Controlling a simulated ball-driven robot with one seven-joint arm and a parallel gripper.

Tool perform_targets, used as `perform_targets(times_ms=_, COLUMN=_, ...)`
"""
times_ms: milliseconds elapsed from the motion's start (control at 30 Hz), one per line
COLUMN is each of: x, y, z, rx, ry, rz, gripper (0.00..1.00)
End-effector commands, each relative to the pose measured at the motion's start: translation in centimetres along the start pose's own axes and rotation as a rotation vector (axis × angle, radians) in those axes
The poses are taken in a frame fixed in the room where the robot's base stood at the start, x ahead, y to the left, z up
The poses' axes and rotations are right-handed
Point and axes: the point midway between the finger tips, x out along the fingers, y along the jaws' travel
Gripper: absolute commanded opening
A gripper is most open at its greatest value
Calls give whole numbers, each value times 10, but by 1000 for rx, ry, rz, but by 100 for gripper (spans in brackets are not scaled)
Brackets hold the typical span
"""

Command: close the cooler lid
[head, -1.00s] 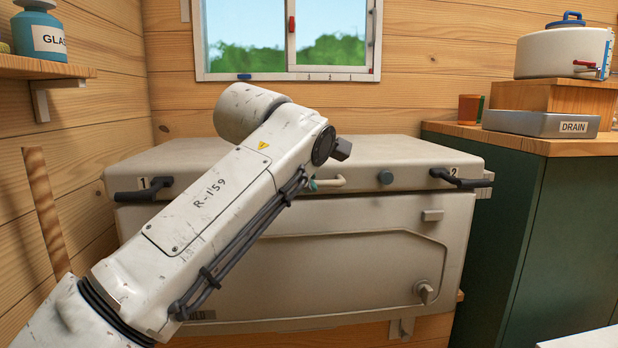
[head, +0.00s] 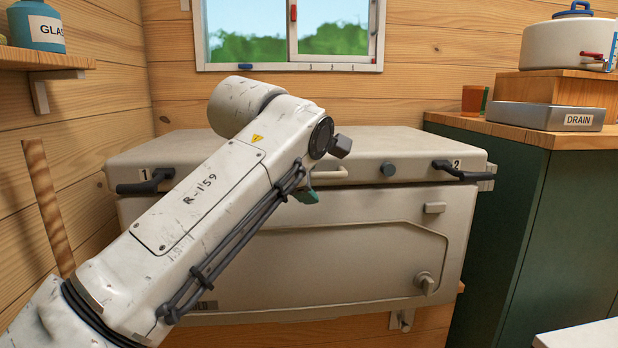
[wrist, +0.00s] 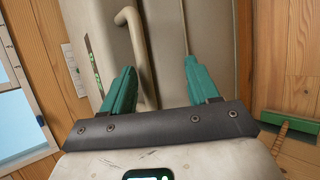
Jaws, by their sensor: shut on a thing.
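The cooler (head: 330,262) is a large off-white chest against the back wall. Its lid (head: 400,146) lies flat across the top of the body, with a thin seam below. The black latches marked 1 (head: 145,184) and 2 (head: 460,172) stick out at the lid's front. A pale bar handle (head: 330,173) is at the lid's front middle, partly behind my arm. In the wrist view, my gripper (wrist: 158,65) has its teal fingers spread, with the lid handle (wrist: 133,40) between them, close against the left finger. My arm hides most of the gripper in the head view; one teal fingertip shows.
A green cabinet (head: 535,220) stands close on the right, with a DRAIN tray (head: 545,117), a white pot (head: 565,42) and orange cups on top. A shelf (head: 45,62) with a blue jar (head: 38,25) is at the upper left. A window is above.

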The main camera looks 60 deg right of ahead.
Motion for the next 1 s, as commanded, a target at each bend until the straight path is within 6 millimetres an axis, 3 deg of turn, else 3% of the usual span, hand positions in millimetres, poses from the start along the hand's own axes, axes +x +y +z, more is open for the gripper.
perform_targets(times_ms=100, x=-32, y=2, z=-1, rx=-3, ry=8, rz=1, gripper=42)
perform_targets(times_ms=400, x=-79, y=2, z=0, rx=-2, ry=6, rz=7, gripper=42)
perform_targets(times_ms=1000, x=-88, y=2, z=0, rx=1, ry=5, rz=9, gripper=42)
